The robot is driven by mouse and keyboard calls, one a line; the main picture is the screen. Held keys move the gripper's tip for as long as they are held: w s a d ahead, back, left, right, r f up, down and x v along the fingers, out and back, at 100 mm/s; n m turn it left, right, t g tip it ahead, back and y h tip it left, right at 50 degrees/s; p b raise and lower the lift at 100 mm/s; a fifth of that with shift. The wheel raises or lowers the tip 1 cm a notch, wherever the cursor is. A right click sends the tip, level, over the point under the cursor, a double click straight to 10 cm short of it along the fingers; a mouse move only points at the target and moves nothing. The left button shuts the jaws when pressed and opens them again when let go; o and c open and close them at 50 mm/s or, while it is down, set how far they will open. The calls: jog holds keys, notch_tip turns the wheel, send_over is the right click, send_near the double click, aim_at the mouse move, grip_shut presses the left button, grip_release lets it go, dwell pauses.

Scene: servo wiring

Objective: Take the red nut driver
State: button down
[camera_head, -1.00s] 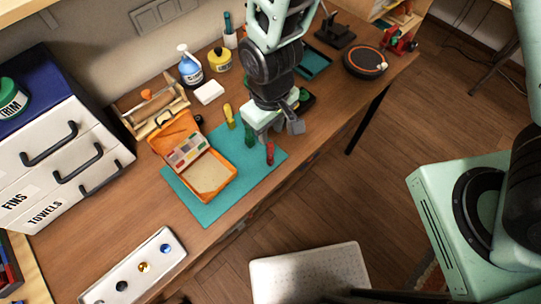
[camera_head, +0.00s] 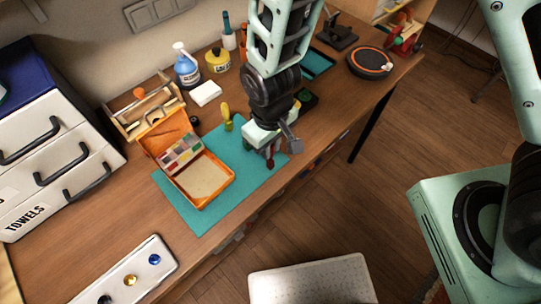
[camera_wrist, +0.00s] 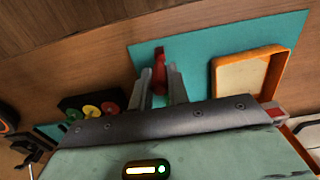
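In the wrist view the red nut driver (camera_wrist: 159,68) shows between the two grey fingers of my gripper (camera_wrist: 159,74). The fingers are apart, one on either side of it, and I see no clear grip on it. In the head view my gripper (camera_head: 271,154) is low over the mat, pointing down at the driver.
A yellow-handled tool (camera_head: 227,122) stands at the mat's back edge. An open orange case (camera_head: 218,193) lies on the mat, left of my gripper. The table's front edge is close to the driver.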

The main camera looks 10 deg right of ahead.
dwell(0.6)
jog(key=shift+r+p, duration=3.95)
jog(key=shift+r, duration=0.6)
